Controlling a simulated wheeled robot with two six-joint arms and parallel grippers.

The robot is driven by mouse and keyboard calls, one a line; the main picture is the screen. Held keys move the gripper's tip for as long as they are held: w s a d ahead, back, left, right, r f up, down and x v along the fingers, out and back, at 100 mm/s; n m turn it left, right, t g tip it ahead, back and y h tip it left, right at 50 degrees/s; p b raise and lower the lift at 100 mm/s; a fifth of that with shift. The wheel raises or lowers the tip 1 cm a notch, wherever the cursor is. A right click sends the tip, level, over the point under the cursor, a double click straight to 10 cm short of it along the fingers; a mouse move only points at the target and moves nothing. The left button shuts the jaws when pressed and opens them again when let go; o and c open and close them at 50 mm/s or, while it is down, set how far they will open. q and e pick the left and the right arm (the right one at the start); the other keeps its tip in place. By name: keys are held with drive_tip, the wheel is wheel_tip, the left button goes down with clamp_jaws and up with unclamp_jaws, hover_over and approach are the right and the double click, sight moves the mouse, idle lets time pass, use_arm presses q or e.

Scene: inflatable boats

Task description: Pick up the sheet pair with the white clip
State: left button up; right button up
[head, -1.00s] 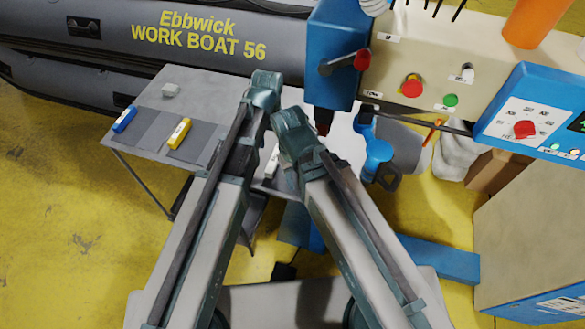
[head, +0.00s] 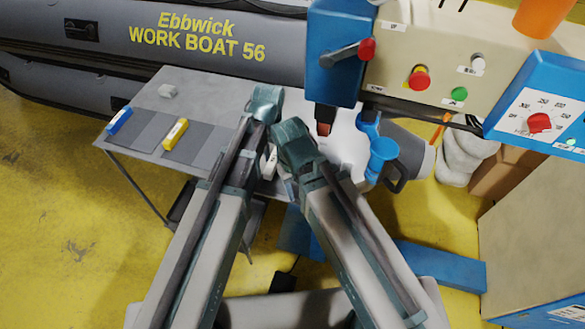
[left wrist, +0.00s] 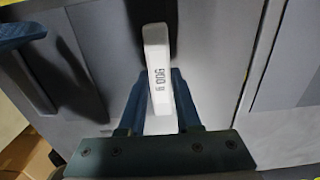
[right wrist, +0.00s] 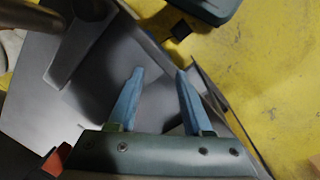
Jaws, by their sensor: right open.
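The white clip (left wrist: 160,78) has dark lettering and lies on dark grey sheets (left wrist: 95,30) in the left wrist view. It also shows as a small white bar (head: 270,162) between my two arms in the head view. My left gripper (left wrist: 158,92) has one finger on each side of the white clip. I cannot tell whether the fingers press on it. In the head view my left wrist (head: 264,105) hides its own fingers. My right gripper (right wrist: 158,72) is open and empty above a grey surface near the table's edge.
A yellow clip (head: 175,134) and a blue clip (head: 119,120) sit on sheets at the table's left. A machine with a blue head (head: 333,55) stands at the right. A grey boat (head: 120,50) lies behind the table (head: 215,88).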

use_arm(q)
clamp_jaws()
drive_tip(key=shift+r, duration=0.15)
use_arm(e)
drive_tip(key=shift+r, duration=0.15)
use_arm(q)
wheel_tip(320, 180, up, 10)
drive_tip(key=p, duration=1)
use_arm(e)
wheel_tip(320, 180, up, 10)
use_arm(q)
drive_tip(key=f+b, duration=0.6)
drive_tip(key=w+f+b, duration=0.1)
drive_tip(key=f+b, duration=0.2)
drive_tip(key=shift+d+f, duration=0.15)
drive_tip(key=shift+f, duration=0.1)
use_arm(e)
drive_tip(key=f, duration=0.3)
drive_tip(key=w+d+f, duration=0.1)
drive_tip(key=f, duration=0.2)
drive_tip(key=w+d+f, duration=0.1)
drive_tip(key=f, duration=0.2)
drive_tip(key=shift+f, duration=0.25)
use_arm(q)
drive_tip(key=shift+w, duration=0.1)
drive_tip(key=shift+r, duration=0.15)
use_arm(e)
drive_tip(key=shift+r, duration=0.1)
